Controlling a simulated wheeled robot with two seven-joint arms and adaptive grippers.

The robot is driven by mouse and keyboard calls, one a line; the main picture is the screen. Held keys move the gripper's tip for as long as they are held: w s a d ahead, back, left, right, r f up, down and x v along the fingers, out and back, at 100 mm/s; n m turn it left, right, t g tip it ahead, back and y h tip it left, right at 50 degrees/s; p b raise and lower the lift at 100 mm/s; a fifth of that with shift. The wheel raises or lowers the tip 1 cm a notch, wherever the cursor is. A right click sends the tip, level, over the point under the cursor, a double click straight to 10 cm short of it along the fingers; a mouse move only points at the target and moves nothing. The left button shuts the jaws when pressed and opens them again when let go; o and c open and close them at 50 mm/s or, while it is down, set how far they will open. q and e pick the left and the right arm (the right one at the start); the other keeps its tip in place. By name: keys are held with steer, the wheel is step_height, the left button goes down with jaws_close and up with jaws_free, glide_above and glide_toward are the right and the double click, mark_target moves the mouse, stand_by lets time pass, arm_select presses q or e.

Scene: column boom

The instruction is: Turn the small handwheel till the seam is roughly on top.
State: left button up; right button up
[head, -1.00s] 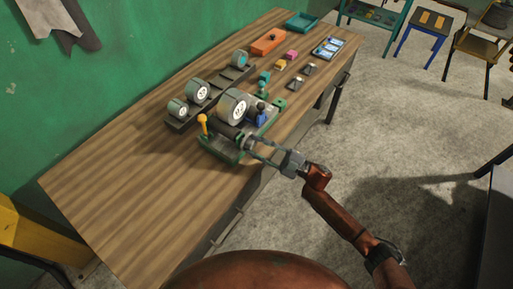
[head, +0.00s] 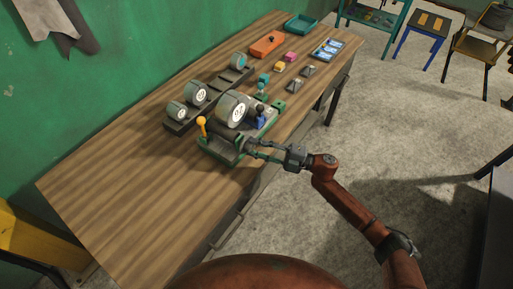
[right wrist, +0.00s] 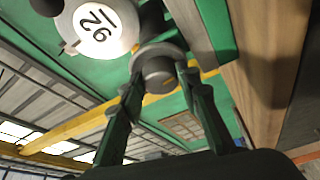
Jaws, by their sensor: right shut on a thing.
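A green-based machine (head: 222,148) stands at the near side of the wooden bench and carries a large grey drum (head: 234,108) with a white round face. My right gripper (head: 250,148) reaches its near right end. In the right wrist view, the right gripper (right wrist: 158,82) has one finger on each side of a small dark grey handwheel (right wrist: 158,68) and is shut on it. A white disc (right wrist: 96,27) with upside-down digits shows beside it. I cannot make out the seam clearly. My left gripper is not in view.
A yellow-knobbed lever (head: 201,124) and a blue part (head: 260,113) stand close to the drum. A dark rack (head: 181,126) with smaller drums lies behind. An orange box (head: 267,43) and several small blocks lie farther along. The bench's near left is bare.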

steer(key=shift+s+f, duration=0.1)
steer(key=shift+f, duration=0.05)
steer(key=o, duration=1.2)
steer(key=shift+c, duration=0.2)
steer(key=v, duration=1.2)
